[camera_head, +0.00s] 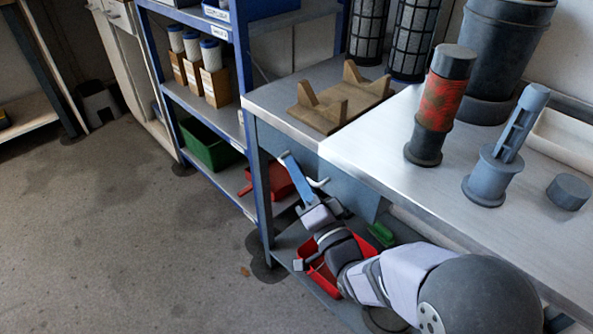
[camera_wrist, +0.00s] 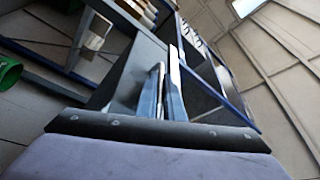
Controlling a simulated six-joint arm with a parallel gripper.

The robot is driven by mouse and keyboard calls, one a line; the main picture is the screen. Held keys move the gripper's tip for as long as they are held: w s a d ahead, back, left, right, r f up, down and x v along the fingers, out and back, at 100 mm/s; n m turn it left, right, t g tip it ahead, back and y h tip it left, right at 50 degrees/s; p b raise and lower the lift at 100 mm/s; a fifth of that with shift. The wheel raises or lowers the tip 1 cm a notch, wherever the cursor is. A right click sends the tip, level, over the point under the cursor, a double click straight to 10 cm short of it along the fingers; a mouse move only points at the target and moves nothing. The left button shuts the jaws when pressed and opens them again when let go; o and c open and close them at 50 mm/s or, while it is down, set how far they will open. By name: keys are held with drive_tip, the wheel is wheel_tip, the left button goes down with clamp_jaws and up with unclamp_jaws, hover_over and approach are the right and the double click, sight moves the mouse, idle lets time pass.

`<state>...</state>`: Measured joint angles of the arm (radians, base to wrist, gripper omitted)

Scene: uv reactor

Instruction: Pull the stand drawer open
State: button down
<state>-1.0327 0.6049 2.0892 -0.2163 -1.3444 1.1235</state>
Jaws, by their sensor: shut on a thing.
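The stand (camera_head: 268,101) is a metal-topped bench with a blue-grey drawer (camera_head: 350,187) under its top. The drawer's front faces left, toward the aisle, and much of its edge is hidden by my gripper. My gripper (camera_head: 294,172) reaches up from below to the drawer front and is shut on the drawer handle, which is mostly hidden between the fingers. In the wrist view the two fingers (camera_wrist: 167,85) are close together beside a grey panel (camera_wrist: 138,75), seemingly the drawer. I cannot tell how far the drawer stands out.
A blue shelf rack (camera_head: 245,90) with boxed filters and a green bin (camera_head: 208,147) stands to the left. A wooden cradle (camera_head: 338,98) lies on the stand. Red bins (camera_head: 322,277) sit on the lower shelf near my arm. The floor (camera_head: 120,230) at left is clear.

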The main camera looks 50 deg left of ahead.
drive_tip(key=shift+s, duration=0.1)
idle(0.6)
drive_tip(key=s+b, duration=0.3)
drive_tip(key=s, duration=2.3)
drive_tip(key=shift+b, duration=0.3)
drive_tip(key=c, duration=2.2)
unclamp_jaws()
drive_tip(key=shift+o, duration=0.2)
